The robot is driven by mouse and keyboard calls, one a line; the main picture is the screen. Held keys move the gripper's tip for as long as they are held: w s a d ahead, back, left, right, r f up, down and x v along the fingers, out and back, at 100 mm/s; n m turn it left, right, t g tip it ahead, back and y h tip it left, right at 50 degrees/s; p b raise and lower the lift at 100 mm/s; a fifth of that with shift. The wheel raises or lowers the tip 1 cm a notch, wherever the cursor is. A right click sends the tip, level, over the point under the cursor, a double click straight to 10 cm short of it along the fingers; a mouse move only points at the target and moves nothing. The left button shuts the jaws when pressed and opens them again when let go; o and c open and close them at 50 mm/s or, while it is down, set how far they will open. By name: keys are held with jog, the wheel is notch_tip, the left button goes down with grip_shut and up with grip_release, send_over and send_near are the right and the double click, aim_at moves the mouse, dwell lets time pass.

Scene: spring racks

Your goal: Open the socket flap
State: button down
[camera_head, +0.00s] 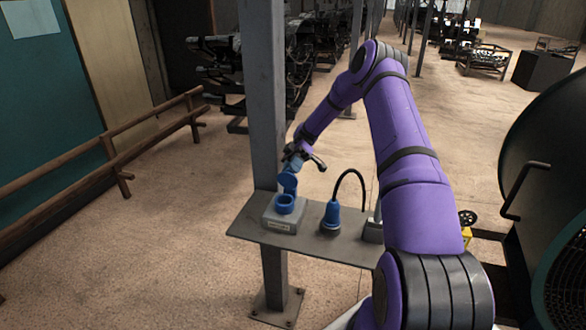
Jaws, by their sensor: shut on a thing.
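The socket is a grey box (284,217) with a round blue opening (286,203), on the left part of a grey metal shelf. Its blue flap (289,183) stands raised, upright behind the opening. My gripper (291,168) is at the top of the flap and is shut on it; the exact contact is small and partly hidden. My purple arm reaches over from the right. A blue plug (331,215) with a black cable stands on the shelf right of the socket.
The shelf (262,238) is fixed at a grey steel post (263,100) behind the socket. A small grey block (373,230) sits at the shelf's right, partly behind my arm. A wooden rail (100,150) stands left; dark green machinery (545,140) stands right. Open floor lies left of the shelf.

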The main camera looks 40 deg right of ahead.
jog(key=shift+w+d+f+g+y, duration=0.4)
jog(key=shift+g+y, duration=0.25)
jog(key=shift+y, duration=0.2)
jog(key=shift+w+d+f+g+y, duration=0.3)
jog(key=shift+d+g+y, duration=0.1)
jog(key=shift+g+y, duration=0.35)
jog(key=shift+f+y, duration=0.1)
jog(key=shift+y, duration=0.2)
jog(key=c, duration=0.8)
grip_release()
jog(key=shift+c, duration=0.2)
